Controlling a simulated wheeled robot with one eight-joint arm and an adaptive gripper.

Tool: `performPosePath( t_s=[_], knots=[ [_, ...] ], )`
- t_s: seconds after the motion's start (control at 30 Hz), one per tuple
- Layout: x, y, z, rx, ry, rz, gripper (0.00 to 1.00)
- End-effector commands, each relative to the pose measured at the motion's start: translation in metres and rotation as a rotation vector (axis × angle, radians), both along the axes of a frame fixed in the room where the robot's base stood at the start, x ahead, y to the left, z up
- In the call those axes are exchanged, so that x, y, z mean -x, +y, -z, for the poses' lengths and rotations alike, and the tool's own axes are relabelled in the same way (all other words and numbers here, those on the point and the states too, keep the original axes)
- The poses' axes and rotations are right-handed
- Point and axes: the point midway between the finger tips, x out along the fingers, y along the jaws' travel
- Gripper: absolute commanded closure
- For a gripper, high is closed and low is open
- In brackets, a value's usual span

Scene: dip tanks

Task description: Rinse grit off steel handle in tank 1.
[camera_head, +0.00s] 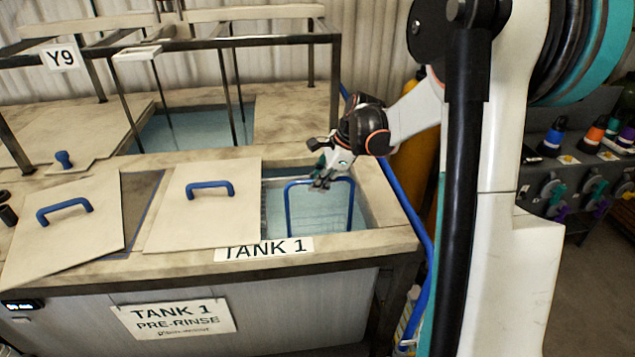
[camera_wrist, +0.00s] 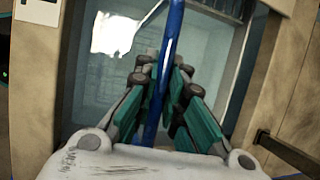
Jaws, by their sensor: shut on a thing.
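Tank 1 (camera_head: 391,240) is an open water tank with a pale rim and TANK 1 signs on its front. A tall blue hoop handle (camera_head: 352,205) stands upright over the water at the tank's right-hand opening. My gripper (camera_head: 322,183) is shut on the top bar of this hoop. In the wrist view the blue bar (camera_wrist: 173,28) runs between the two teal fingers of my gripper (camera_wrist: 166,68). A wire basket shows faintly below the hoop. I cannot make out the steel handle or any grit.
A pale lid with a blue grip (camera_head: 210,224) covers the tank's left part. Another lid (camera_head: 75,245) lies tilted farther left. A metal frame (camera_head: 334,100) stands over the tank (camera_head: 185,132) behind. A blue hose (camera_head: 405,200) runs along the right side.

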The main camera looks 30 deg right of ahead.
Motion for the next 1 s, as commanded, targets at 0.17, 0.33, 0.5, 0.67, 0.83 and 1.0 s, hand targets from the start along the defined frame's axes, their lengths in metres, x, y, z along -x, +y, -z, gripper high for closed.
performPosePath(
  t_s=[0.17,0.33,0.5,0.67,0.83,1.0],
  knots=[
    [0.005,-0.012,0.000,-0.001,0.001,0.002,1.00],
    [0.007,-0.018,0.000,-0.001,0.000,0.001,1.00],
    [0.005,-0.013,0.000,-0.001,0.000,0.000,1.00],
    [0.001,-0.002,0.000,0.000,-0.001,-0.002,1.00],
    [-0.004,0.010,0.000,-0.001,-0.001,-0.001,1.00],
    [-0.008,0.021,0.000,-0.001,-0.001,-0.001,1.00]
  ],
)
